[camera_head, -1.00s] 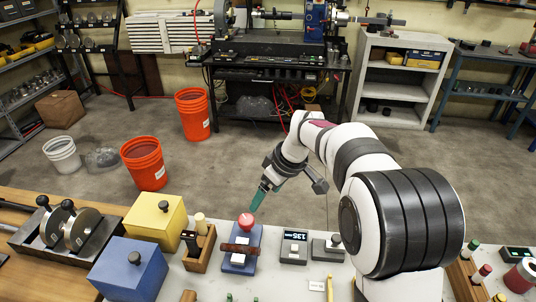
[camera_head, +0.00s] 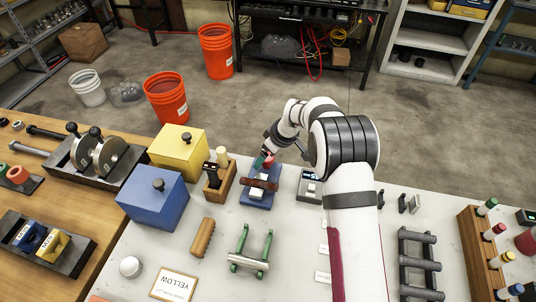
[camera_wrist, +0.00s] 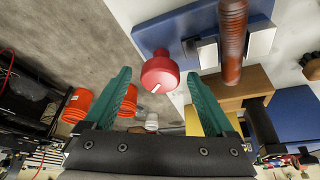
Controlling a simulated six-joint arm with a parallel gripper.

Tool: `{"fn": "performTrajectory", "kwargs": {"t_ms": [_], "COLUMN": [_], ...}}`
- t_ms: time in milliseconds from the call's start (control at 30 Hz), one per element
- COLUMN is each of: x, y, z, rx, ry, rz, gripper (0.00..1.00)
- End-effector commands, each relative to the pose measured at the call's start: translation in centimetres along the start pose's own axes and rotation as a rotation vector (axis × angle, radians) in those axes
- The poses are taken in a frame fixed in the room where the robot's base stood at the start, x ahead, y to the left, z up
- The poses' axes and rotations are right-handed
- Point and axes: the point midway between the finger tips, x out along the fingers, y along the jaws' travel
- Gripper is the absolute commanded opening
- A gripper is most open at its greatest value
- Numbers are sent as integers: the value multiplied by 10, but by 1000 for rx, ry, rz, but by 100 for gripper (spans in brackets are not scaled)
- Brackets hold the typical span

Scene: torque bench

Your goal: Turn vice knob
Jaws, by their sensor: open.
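The vice has a blue base (camera_head: 258,199) and white jaws that hold a brown ridged cylinder (camera_head: 260,184); the cylinder also shows at the top of the wrist view (camera_wrist: 232,40). Its red knob (camera_wrist: 160,78) has a white mark and sticks out from the blue base towards my gripper. My gripper (camera_wrist: 157,72) is open, with its green fingers on either side of the knob in the wrist view. A gap shows on both sides, and I cannot tell how deep the knob sits between the tips. In the head view the green fingers (camera_head: 260,160) partly cover the knob.
A wooden holder (camera_head: 219,176) stands left of the vice, beside a yellow box (camera_head: 172,157) and a blue box (camera_head: 147,206). A grey display device (camera_head: 309,186) is close on the right. A green-railed stand (camera_head: 250,262) lies in front.

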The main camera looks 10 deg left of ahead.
Motion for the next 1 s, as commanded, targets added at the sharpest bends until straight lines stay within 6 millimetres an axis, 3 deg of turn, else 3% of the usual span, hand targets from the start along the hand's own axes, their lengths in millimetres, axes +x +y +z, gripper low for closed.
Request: {"fn": "performTrajectory", "kwargs": {"t_ms": [100,567,1000], "x": [0,-1,-1], "y": [0,0,0], "z": [0,0,0], "rx": [0,0,102], "ry": [0,0,0], "rz": [0,1,43], "gripper": [89,6,4]}}
